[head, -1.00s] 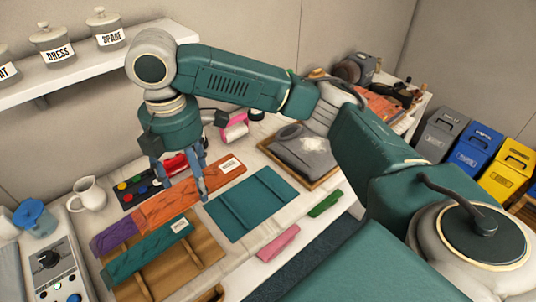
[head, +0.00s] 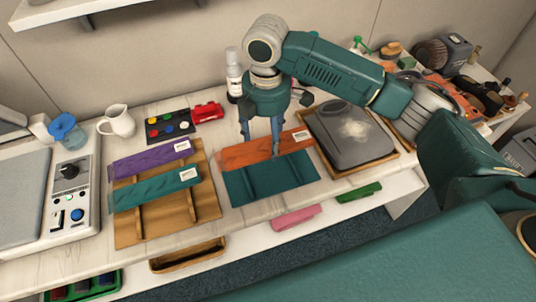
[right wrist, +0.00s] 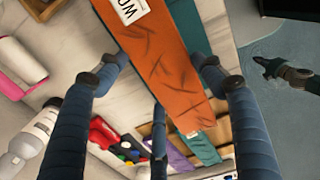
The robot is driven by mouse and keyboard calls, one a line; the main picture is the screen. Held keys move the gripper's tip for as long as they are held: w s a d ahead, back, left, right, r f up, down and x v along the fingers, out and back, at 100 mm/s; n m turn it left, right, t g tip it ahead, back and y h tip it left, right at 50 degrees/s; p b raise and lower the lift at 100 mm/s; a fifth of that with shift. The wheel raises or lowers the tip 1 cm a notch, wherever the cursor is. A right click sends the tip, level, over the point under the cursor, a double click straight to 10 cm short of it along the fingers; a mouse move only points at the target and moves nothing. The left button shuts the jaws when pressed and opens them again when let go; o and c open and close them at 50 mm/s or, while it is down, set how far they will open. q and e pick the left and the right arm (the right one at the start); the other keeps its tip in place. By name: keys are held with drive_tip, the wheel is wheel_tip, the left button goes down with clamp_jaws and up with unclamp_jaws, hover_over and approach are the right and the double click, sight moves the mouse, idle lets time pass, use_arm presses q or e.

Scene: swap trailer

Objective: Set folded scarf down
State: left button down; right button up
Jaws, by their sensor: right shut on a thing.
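The orange folded scarf (head: 265,150) with a white label is held in my right gripper (head: 260,143). The right wrist view shows the scarf (right wrist: 160,60) between the blue fingers of this gripper (right wrist: 157,72). The scarf lies across the back part of the flat teal tray (head: 270,187); I cannot tell whether it touches the tray. A purple folded scarf (head: 148,160) and a teal folded scarf (head: 150,190) lie on the wooden tray (head: 190,212) to the left.
A grey case (head: 350,140) stands on a board just right of the teal tray. Pink (head: 296,217) and green (head: 359,192) pieces lie on the lower shelf.

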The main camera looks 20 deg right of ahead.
sight(267, 141)
wheel_tip(267, 141, down, 3)
drive_tip(key=shift+d+f, duration=0.1)
drive_tip(key=shift+f, duration=0.75)
wheel_tip(267, 141, down, 3)
drive_tip(key=shift+f+p, duration=0.2)
drive_tip(key=shift+p, duration=0.35)
use_arm(q)
drive_tip(key=shift+d+r, duration=0.7)
drive_tip(key=shift+d, duration=0.1)
use_arm(e)
drive_tip(key=shift+f, duration=0.25)
drive_tip(key=shift+f, duration=0.1)
drive_tip(key=o, duration=1.2)
drive_tip(key=shift+c, duration=0.2)
